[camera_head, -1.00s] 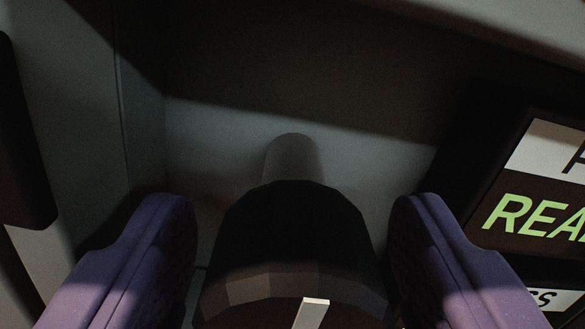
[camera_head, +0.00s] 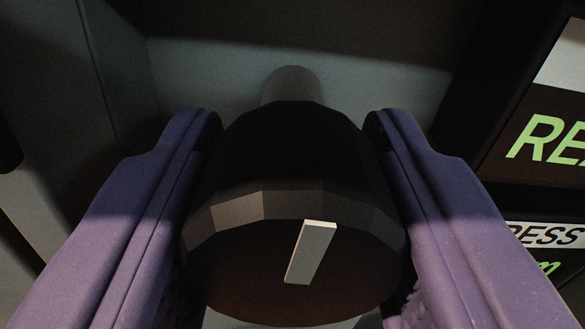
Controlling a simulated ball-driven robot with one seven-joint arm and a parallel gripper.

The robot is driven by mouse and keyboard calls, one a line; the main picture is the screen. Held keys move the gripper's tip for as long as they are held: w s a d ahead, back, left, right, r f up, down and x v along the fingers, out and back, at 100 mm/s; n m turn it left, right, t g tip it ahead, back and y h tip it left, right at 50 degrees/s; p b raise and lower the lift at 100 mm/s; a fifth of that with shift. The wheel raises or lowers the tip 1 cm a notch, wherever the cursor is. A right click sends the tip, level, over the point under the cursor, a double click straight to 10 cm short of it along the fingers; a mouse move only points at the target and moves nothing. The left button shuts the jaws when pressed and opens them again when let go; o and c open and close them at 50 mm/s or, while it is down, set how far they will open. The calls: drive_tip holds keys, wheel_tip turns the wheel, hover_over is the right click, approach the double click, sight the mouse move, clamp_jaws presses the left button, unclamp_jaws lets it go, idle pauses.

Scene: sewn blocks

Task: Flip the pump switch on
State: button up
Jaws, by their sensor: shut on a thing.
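The pump switch (camera_head: 270,262) is a dark, many-sided round knob with a pale bar-shaped mark (camera_head: 311,252) on its face, slightly tilted with its top to the right. A grey rounded stub (camera_head: 291,84) shows behind the knob against the panel. My gripper (camera_head: 293,165) has two purple padded fingers, one on each side of the knob, shut on it. The inner finger faces at the knob's sides are partly hidden.
A dark display (camera_head: 545,125) with green letters stands at the right, with a white label strip (camera_head: 545,235) below its screen. A grey panel wall (camera_head: 200,70) lies behind the knob. A dark rounded thing (camera_head: 8,150) is at the left edge.

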sight(272, 301)
drive_tip(key=m+b, duration=0.3)
drive_tip(key=m, duration=0.2)
drive_tip(key=shift+f+m, duration=0.15)
drive_tip(key=shift+m, duration=0.25)
drive_tip(key=m+b, duration=0.2)
drive_tip(key=m, duration=0.3)
drive_tip(key=shift+a, duration=0.15)
drive_tip(key=o, duration=1)
drive_tip(key=shift+r, duration=0.2)
drive_tip(key=shift+s, duration=0.1)
drive_tip(key=s+p, duration=0.2)
drive_tip(key=s, duration=0.5)
drive_tip(key=shift+s, duration=0.3)
drive_tip(key=shift+s+f, duration=0.1)
